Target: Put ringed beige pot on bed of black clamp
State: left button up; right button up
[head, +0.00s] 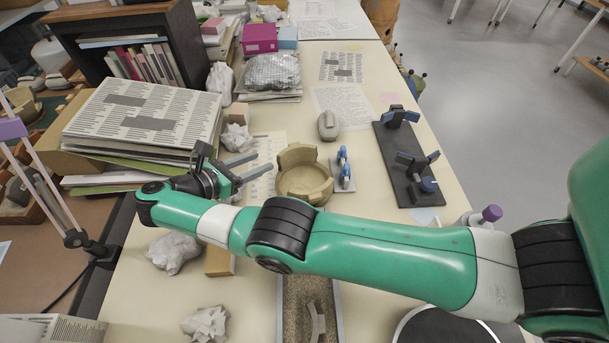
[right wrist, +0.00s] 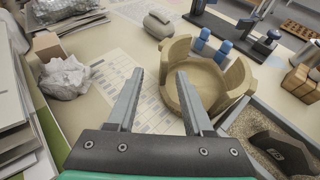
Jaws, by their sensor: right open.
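The beige pot (head: 304,187) stands on the table near the middle of the head view, with an uneven, broken rim; the right wrist view shows it right of centre (right wrist: 208,82). The black clamp (head: 400,178) has a long black bed with dark blue jaws and lies to the right of the pot; part of it shows at the top of the right wrist view (right wrist: 232,29). My right gripper (head: 257,166) is open and empty, just left of the pot, its fingers pointing toward it. In the right wrist view its right finger overlaps the pot's left side (right wrist: 160,73).
A small blue-jawed clamp (head: 343,170) stands close to the pot's right side. A grey rounded object (head: 328,125) lies behind. Stacked papers (head: 145,115) and crumpled paper (head: 236,138) are at the left. A sand tray (head: 285,300) lies in front, partly under my right arm.

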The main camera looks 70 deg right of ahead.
aim_at(278, 157)
jog(key=shift+s+d+f+p, duration=0.25)
jog(key=shift+s+d+p, duration=0.3)
jog(key=shift+p, duration=0.55)
jog(key=shift+d+f, duration=0.1)
jog(key=shift+f, duration=0.1)
jog(key=p+x, duration=0.3)
jog(key=shift+s+d+r, duration=0.1)
jog(key=shift+s+r, duration=0.1)
jog(key=shift+r, duration=0.05)
jog(key=x, duration=0.2)
jog(key=shift+d+f, duration=0.25)
jog(key=shift+f, duration=0.15)
jog(key=shift+a, duration=0.1)
jog(key=shift+c, duration=0.3)
grip_shut()
